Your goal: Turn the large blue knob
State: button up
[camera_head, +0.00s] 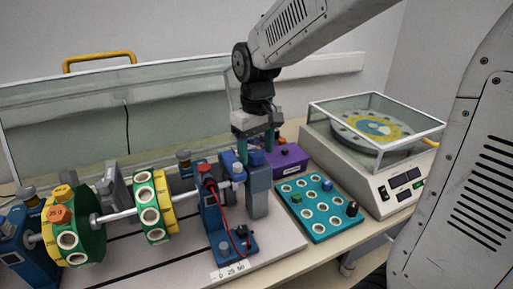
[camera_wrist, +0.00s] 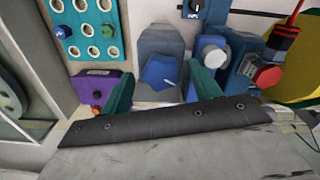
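The large blue knob (camera_wrist: 161,73) is five-sided with a white pointer mark. It sits on top of a grey block (camera_wrist: 160,42), which stands at the right end of the shaft rig in the head view (camera_head: 258,195). My gripper (camera_head: 256,150) points down over this block. In the wrist view its two teal fingers (camera_wrist: 162,90) stand apart, one on each side of the knob, with visible gaps between. My gripper is open and holds nothing. In the head view the fingers largely hide the knob.
A blue bearing stand (camera_head: 213,215) with a red plug and cable is close beside the block. A purple box (camera_head: 287,158), a teal hole tray (camera_head: 318,222) and a glass-covered balancing machine (camera_head: 397,185) stand to the right. Green and yellow discs (camera_head: 88,235) sit on the shaft at left.

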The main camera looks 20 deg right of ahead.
aim_at(257, 153)
notch_tip(257, 153, up, 8)
jog(key=shift+f, duration=0.1)
dwell(0.5)
dwell(0.7)
jog(key=shift+s+f, duration=0.1)
jog(key=s+d+f+m, duration=0.1)
jog(key=s, duration=1)
jog(key=s+d+f+m+t, duration=0.1)
jog(key=s+d+f+m, duration=0.1)
jog(key=s, duration=0.9)
jog(key=shift+d, duration=0.15)
